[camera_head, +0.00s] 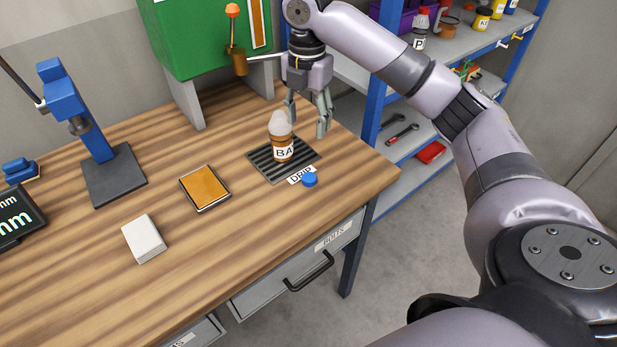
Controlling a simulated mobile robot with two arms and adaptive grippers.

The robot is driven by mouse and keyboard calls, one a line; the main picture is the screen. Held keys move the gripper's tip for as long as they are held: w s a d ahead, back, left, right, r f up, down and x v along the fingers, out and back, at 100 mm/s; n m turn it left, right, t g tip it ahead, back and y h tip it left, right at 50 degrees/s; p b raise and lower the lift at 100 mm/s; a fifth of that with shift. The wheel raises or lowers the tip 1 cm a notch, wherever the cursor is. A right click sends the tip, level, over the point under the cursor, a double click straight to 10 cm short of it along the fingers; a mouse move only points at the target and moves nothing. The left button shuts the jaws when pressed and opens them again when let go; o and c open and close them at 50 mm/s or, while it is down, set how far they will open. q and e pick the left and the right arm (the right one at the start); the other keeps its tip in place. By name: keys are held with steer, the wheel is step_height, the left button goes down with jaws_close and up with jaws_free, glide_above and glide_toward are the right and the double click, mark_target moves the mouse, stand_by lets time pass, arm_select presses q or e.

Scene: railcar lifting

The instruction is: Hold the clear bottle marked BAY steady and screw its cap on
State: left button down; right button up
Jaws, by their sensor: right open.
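A small clear bottle (279,129) with brownish contents and a white label reading "BA" stands upright on the dark ribbed drip mat (262,168). Its pale top shows no blue cap on it. A blue cap (309,180) lies at the mat's front right edge, beside the "DRIP" label. My right gripper (308,120) is open and points down, just behind and to the right of the bottle's top. Its left finger is close to the bottle; I cannot tell whether they touch. My left gripper is out of view.
A tan pad (205,187) and a white block (144,239) lie on the wooden bench (220,250). A blue stand (78,115) is at left. A green machine (195,40) with an orange-knobbed lever rises behind. Blue-framed shelves (405,125) stand at right.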

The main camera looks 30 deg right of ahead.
steer(key=p, duration=0.2)
glide_above(310, 176)
steer(key=f, duration=1.1)
steer(key=shift+a, duration=0.25)
steer(key=shift+f, duration=0.3)
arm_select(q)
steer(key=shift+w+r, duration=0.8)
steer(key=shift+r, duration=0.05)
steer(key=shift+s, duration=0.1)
arm_select(e)
steer(key=f, duration=0.1)
steer(key=f+p, duration=0.1)
steer(key=f, duration=0.2)
steer(key=shift+d+f, duration=0.1)
steer(key=shift+d, duration=0.15)
steer(key=shift+f, duration=0.55)
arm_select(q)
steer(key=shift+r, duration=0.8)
arm_select(e)
steer(key=shift+c, duration=0.2)
steer(key=c, duration=0.8)
